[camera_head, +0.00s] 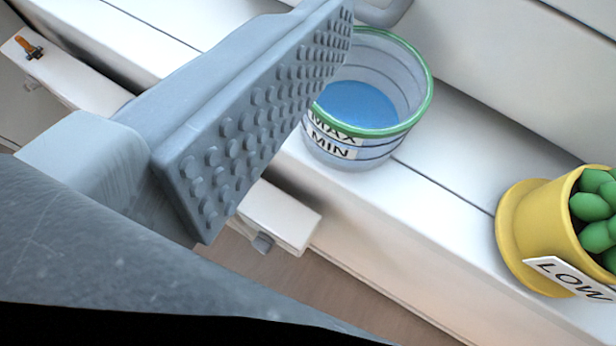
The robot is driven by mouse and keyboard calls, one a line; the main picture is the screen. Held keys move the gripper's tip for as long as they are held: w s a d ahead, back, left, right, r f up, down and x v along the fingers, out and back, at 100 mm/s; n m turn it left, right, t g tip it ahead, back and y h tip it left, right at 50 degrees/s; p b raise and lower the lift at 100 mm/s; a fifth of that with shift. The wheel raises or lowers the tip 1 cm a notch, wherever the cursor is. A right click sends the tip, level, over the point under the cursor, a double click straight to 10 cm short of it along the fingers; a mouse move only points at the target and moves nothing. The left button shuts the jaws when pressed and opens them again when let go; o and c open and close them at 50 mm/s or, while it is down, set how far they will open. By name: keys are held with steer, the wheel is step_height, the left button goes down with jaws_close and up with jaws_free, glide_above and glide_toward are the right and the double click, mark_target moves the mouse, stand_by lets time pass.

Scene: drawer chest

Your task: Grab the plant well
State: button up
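A yellow plant pot (540,225) holding a green succulent (598,208) is cut by the right edge. It has a label reading "LOW". A clear cup (365,150) with a green rim and blue contents stands left of it, marked "MAX" and "MIN". My gripper (325,45) shows one large grey finger with a studded pad, reaching in from the left. Its tip overlaps the cup's left rim in the picture; I cannot tell whether they touch. The pad's visible face is bare. The other finger is not clearly visible. The pot is well to the right, apart from the finger.
The cup and pot stand on a white ledge (450,160) with a panel behind. A grey curved piece (385,12) shows behind the cup. White drawer-like parts (285,215) lie below, one with a small grey knob. A small orange item (28,47) is at upper left.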

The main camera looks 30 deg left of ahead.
mark_target(353, 132)
steer(key=s+a+f+g+y, duration=0.2)
steer(key=s+a+f+y, duration=0.1)
steer(key=f, duration=0.6)
steer(key=x, duration=0.6)
steer(key=shift+w+d+f, duration=0.15)
steer(key=shift+w+f, duration=0.05)
steer(key=shift+w, duration=0.25)
steer(key=shift+t, duration=0.3)
steer(key=shift+r+b+x, duration=0.15)
steer(key=shift+b+x, duration=0.1)
steer(key=shift+x, duration=1.1)
steer(key=shift+r+b+x, duration=0.2)
steer(key=shift+b+x, duration=0.05)
steer(key=shift+x, duration=1.15)
steer(key=shift+w+f, duration=0.25)
steer(key=shift+w, duration=0.35)
steer(key=shift+r, duration=0.1)
steer(key=c, duration=1.1)
